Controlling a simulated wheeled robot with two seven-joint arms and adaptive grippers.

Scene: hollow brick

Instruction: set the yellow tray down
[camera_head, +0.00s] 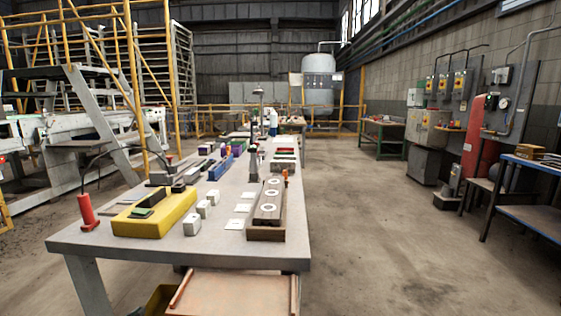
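A yellow tray (168,223) rests on the grey table (85,242) at its near left. It looks like a thick, block-shaped piece with dark items and a small green piece on top. Neither of my grippers shows in this view, so nothing is seen touching the tray.
A red handheld device (87,213) stands left of the tray. Small white blocks (191,225) and a long brown fixture (266,215) are to its right. An open drawer-like shelf (238,295) sticks out below the table's front edge.

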